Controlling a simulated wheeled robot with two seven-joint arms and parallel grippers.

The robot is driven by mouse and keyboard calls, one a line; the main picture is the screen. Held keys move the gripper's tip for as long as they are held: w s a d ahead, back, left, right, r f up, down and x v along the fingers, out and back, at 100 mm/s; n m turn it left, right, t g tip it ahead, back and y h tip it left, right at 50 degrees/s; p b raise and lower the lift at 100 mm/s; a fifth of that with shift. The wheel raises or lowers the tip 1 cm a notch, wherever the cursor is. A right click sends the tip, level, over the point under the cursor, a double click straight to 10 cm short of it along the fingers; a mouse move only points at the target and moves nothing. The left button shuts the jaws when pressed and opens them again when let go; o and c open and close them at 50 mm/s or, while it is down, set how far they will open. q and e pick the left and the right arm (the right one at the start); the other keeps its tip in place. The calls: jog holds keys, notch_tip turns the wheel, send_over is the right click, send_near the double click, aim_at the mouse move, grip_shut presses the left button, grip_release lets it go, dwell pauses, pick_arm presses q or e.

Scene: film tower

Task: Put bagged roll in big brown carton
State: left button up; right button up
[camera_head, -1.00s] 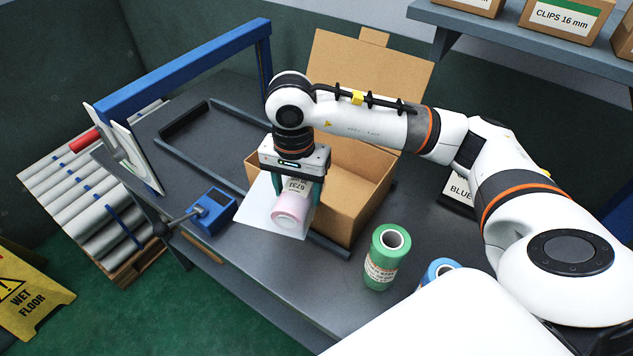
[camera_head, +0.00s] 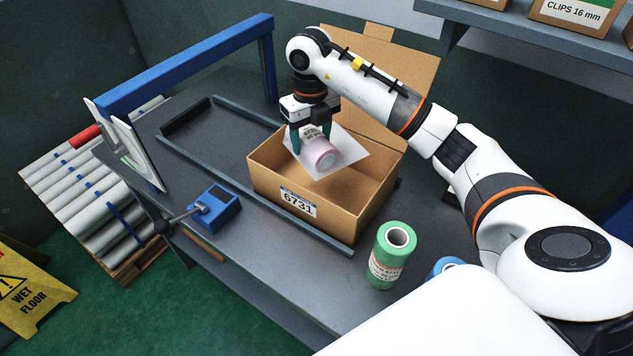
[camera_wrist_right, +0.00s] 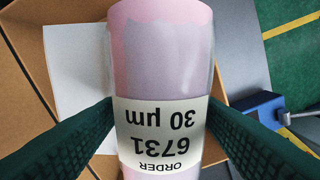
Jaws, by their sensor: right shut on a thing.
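The bagged roll (camera_head: 322,157) is a pink roll in a clear bag with a white label. My right gripper (camera_head: 311,143) is shut on it and holds it over the open big brown carton (camera_head: 343,218), which bears a 6731 label. In the right wrist view the roll (camera_wrist_right: 165,60) lies between the two green fingers, its label reading ORDER 6731, 30 µm. A white sheet (camera_head: 350,148) shows behind the roll; I cannot tell whether it is attached to it. The carton's far flap stands up. My left gripper is not in view.
A green roll (camera_head: 391,254) stands right of the carton, with a blue roll (camera_head: 446,266) partly hidden by my body. A blue clamp device (camera_head: 215,208) and a blue frame (camera_head: 190,66) are at the left. Dark rails (camera_head: 225,185) run along the table beside the carton.

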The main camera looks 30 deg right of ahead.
notch_tip(320, 180, down, 14)
jog(key=shift+f+p, duration=0.25)
jog(key=shift+p, duration=1)
jog(key=o, duration=0.7)
jog(key=shift+f, duration=0.2)
jog(key=o, duration=0.5)
jog(key=shift+r, duration=0.1)
